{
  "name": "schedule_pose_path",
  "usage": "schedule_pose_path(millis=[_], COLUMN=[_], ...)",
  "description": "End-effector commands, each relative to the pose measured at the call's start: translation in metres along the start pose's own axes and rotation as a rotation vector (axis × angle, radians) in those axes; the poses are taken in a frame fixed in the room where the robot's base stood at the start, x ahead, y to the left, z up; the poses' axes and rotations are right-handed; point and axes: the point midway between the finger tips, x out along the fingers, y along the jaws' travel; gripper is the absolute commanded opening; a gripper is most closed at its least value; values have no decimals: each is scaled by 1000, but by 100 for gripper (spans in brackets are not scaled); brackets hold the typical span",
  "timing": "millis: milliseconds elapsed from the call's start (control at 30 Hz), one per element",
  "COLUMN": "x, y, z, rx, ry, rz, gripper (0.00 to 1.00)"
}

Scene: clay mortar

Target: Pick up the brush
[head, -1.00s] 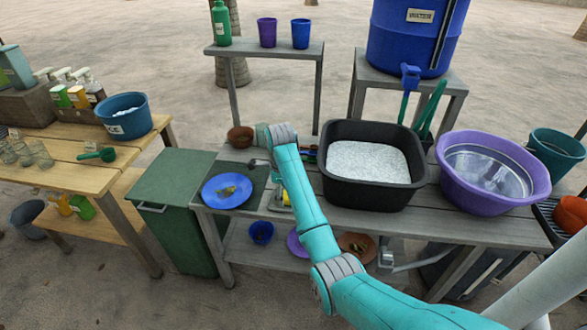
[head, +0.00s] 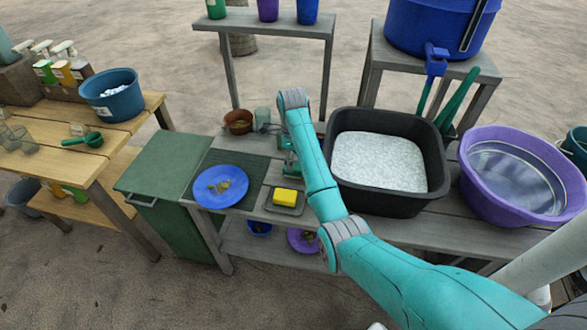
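I cannot make out a brush in the head view; the arm covers part of the grey wooden counter (head: 405,226). My arm reaches over the counter between the blue plate (head: 238,194) and the black basin (head: 383,206).
The yellow sponge (head: 286,195) lies on a small tray. The black basin holds suds, and a purple tub (head: 478,205) holds water at right. A blue tub (head: 111,96) stands on the left table.

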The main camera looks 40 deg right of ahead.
Motion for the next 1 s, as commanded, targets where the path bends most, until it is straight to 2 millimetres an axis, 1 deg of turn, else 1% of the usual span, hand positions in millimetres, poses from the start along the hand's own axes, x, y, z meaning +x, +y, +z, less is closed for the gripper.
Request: schedule_pose_path(millis=[200, 300, 433, 633, 667, 700, 767, 800, 867, 900, 933, 1000], x=[30, 42, 49, 49, 49, 49, 49, 49, 49, 49, 49, 49], y=[0, 0, 0, 0, 0, 0, 0, 0, 0, 0, 0, 0], z=[-4, -3, -3, -3, -3, -3, -3, -3, -3, -3, -3, -3], rx=[0, 0, 0, 0, 0, 0, 0, 0, 0, 0, 0, 0], ry=[2, 1, 1, 0, 0, 0, 0, 0, 0, 0, 0, 0], rz=[4, 2, 1, 1, 1, 1, 1, 1, 1, 1, 1, 1], gripper=[77, 77, 77, 77, 75, 65, 50, 40, 25, 15, 12, 12])
